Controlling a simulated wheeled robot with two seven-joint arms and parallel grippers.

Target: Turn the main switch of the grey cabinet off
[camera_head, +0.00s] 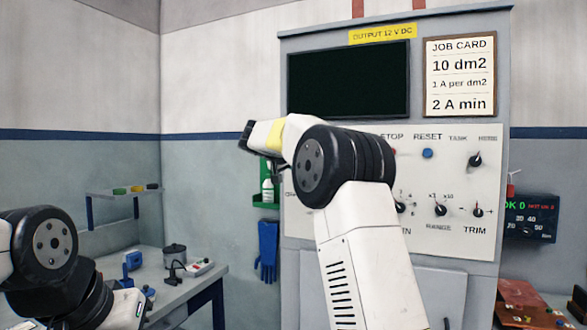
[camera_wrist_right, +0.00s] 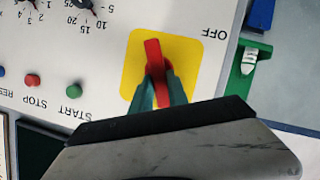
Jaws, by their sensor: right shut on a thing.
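The grey cabinet (camera_head: 310,42) stands in the middle of the head view, with a pale control panel (camera_head: 450,165). Its main switch shows in the right wrist view as a red handle (camera_wrist_right: 153,55) on a yellow square plate (camera_wrist_right: 190,55). The handle lies nearly upright in that view, leaning slightly. An upside-down OFF label (camera_wrist_right: 215,33) is beyond the plate's upper right corner. My right gripper (camera_wrist_right: 160,90) is shut on the red handle, one teal finger each side. In the head view my right arm hides the switch and that gripper. My left gripper is not in view.
Green START (camera_wrist_right: 79,87), red STOP (camera_wrist_right: 32,81) and blue RESET (camera_head: 428,153) buttons and several black knobs (camera_head: 440,210) are on the panel. A green holder with a bottle (camera_head: 267,188) and blue gloves (camera_head: 267,248) hang left of the cabinet. A bench (camera_head: 190,290) stands at left.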

